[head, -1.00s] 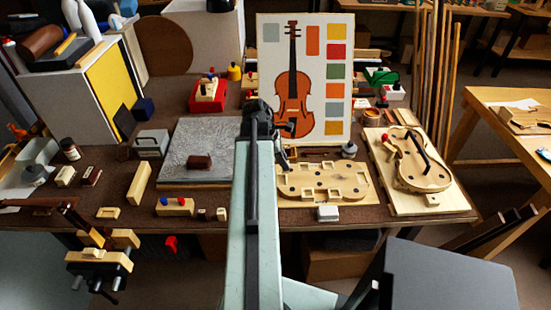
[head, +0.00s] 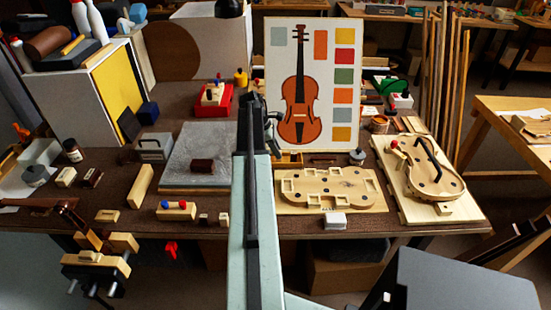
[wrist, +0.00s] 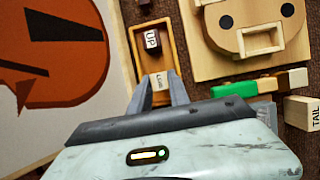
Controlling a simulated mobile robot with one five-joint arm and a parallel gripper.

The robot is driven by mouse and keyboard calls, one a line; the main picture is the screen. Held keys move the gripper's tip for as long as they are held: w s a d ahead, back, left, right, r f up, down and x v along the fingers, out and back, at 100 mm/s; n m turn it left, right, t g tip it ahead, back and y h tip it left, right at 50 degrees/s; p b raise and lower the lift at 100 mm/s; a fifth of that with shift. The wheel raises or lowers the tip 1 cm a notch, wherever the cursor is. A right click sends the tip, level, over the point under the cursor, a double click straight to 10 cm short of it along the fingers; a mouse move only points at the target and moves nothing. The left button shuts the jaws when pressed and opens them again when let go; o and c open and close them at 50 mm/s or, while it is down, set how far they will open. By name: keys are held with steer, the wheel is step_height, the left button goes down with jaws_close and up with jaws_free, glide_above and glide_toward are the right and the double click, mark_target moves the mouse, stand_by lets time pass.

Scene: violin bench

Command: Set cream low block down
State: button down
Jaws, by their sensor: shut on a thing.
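In the wrist view my gripper (wrist: 158,80) is shut on the cream low block (wrist: 160,82), a small pale block with dark lettering on its face. The block is between the fingertips at the near end of a small wooden tray (wrist: 135,52). I cannot tell whether the cream block touches the tray floor. In the head view the tray (head: 288,159) is just right of my arm, below the violin poster. The held block is hidden there behind my arm.
The violin poster (head: 300,85) stands close behind the tray. The wooden violin mould (head: 330,185) lies on the bench right beside it. A green block (wrist: 240,84) and a TAIL block (wrist: 302,112) lie to the right in the wrist view. The grey slab (head: 200,150) is left.

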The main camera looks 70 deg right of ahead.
steer(key=shift+f, duration=0.3)
steer(key=c, duration=1.2)
jaws_free()
steer(key=shift+c, duration=0.2)
steer(key=shift+r, duration=0.1)
steer(key=shift+r+p, duration=0.5)
steer(key=shift+p, duration=0.15)
steer(key=p+v, duration=1)
steer(key=v, duration=0.1)
steer(key=shift+w, duration=0.3)
steer(key=shift+a, duration=0.1)
